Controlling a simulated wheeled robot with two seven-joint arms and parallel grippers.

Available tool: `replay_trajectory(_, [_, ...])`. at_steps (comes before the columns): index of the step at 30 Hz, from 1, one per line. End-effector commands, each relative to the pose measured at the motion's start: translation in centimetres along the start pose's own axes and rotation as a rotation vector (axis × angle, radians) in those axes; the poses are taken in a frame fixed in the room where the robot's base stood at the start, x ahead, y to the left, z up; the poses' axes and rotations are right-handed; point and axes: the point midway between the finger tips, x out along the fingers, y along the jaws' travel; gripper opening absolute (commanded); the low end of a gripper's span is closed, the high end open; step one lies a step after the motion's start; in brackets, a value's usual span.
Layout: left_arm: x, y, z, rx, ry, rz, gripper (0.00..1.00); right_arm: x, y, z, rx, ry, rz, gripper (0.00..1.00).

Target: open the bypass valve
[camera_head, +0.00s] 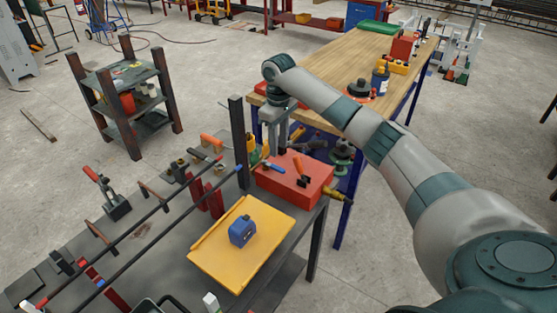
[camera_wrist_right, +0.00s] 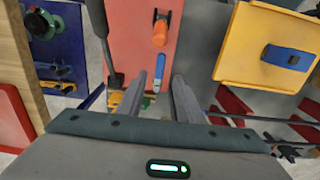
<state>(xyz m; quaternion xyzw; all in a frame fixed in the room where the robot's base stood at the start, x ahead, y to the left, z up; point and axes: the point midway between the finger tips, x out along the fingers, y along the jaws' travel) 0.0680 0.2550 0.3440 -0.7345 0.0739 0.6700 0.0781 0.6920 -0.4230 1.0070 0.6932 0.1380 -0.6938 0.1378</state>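A red box (camera_head: 292,182) sits on the dark bench, with a blue lever handle (camera_head: 268,167) and an orange-and-black handle (camera_head: 300,168) on it. I cannot tell which handle is the bypass valve's. My right gripper (camera_head: 278,140) points down above the back left of the box. My left gripper is not in view.
A yellow tray (camera_head: 215,250) with a blue block (camera_head: 242,232) is in front of the box. A dark upright post (camera_head: 238,140) stands close left of my right gripper. A brass fitting (camera_head: 338,195) sticks out at right. A wooden table (camera_head: 340,55) stands behind.

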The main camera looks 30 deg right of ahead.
Motion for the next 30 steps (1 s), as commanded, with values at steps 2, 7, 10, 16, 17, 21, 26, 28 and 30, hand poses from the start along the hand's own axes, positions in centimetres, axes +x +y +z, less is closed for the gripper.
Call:
replay_trajectory(2, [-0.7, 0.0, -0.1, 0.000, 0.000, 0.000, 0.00, 1.4, -0.1, 0.1, -0.001, -0.004, -0.002, 0.33])
replay_trajectory(7, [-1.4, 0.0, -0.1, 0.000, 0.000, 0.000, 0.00, 4.3, 0.0, 0.1, 0.001, -0.003, 0.000, 0.33])
replay_trajectory(10, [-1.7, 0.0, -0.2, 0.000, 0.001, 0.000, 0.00, 5.7, 0.0, 0.0, 0.000, -0.002, 0.000, 0.33])
replay_trajectory(16, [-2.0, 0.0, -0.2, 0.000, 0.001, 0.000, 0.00, 7.6, -0.1, 0.0, 0.000, 0.000, -0.001, 0.33])
replay_trajectory(17, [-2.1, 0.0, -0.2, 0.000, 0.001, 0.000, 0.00, 7.7, -0.1, 0.0, 0.000, 0.000, 0.000, 0.33])
replay_trajectory(21, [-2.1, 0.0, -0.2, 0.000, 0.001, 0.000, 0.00, 8.1, 0.0, 0.0, 0.000, 0.001, 0.000, 0.33])
replay_trajectory(26, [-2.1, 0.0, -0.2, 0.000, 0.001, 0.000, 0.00, 8.1, 0.0, 0.0, 0.000, 0.001, 0.000, 0.33])
replay_trajectory(28, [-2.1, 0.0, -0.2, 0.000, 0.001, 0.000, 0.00, 8.1, 0.0, 0.0, 0.000, 0.001, 0.000, 0.30])
replay_trajectory(30, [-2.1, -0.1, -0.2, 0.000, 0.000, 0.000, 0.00, 8.1, 0.0, 0.0, 0.000, 0.001, 0.001, 0.14])
